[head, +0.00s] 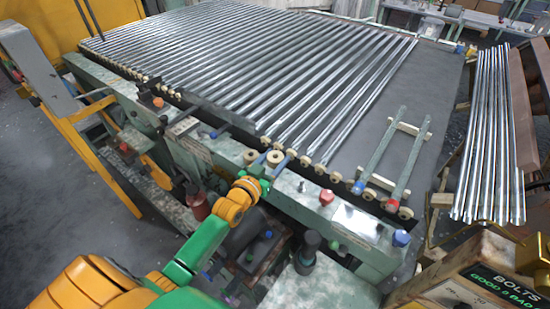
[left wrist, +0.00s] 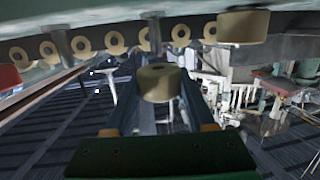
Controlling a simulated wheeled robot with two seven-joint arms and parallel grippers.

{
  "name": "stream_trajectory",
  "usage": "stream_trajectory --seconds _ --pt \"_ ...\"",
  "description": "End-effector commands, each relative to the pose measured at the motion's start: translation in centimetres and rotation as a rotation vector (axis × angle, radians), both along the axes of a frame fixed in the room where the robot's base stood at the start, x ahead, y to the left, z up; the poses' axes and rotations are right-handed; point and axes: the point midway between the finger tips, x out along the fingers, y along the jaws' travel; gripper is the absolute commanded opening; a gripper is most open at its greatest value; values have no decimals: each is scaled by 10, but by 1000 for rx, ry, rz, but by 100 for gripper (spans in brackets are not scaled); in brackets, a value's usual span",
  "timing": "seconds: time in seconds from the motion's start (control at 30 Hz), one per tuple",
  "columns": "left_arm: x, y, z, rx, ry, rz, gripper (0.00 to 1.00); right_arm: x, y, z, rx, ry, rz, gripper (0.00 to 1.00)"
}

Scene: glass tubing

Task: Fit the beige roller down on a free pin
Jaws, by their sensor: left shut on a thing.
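My left gripper (head: 274,158) is at the front edge of the machine, its blue fingers on either side of a beige roller (head: 275,157). In the left wrist view the held roller (left wrist: 159,83) sits between the two fingers, its round top and hole showing. Another beige roller (head: 252,156) is just left of the gripper in the head view. Several more rollers (head: 320,169) line the machine's edge to the right. The left wrist view shows a row of rollers (left wrist: 80,44) and a larger one (left wrist: 243,25) beyond the held roller. My right gripper is not in view.
Long glass tubes (head: 270,70) cover the machine bed. A frame with blue and red ends (head: 395,150) lies at its right. Red (head: 327,197) and blue (head: 400,238) knobs stick out of the front rail. A rack of tubes (head: 490,140) stands at the right.

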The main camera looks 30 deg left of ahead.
Motion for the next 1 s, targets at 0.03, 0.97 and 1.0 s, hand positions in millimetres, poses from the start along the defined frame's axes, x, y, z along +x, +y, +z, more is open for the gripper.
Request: stream_trajectory --seconds 0.03,0.97,1.0 --pt "0 0 0 0 -1 0 1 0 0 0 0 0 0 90" --pt "0 0 0 0 -1 0 1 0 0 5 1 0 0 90" --pt "0 0 0 0 -1 0 1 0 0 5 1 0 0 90"
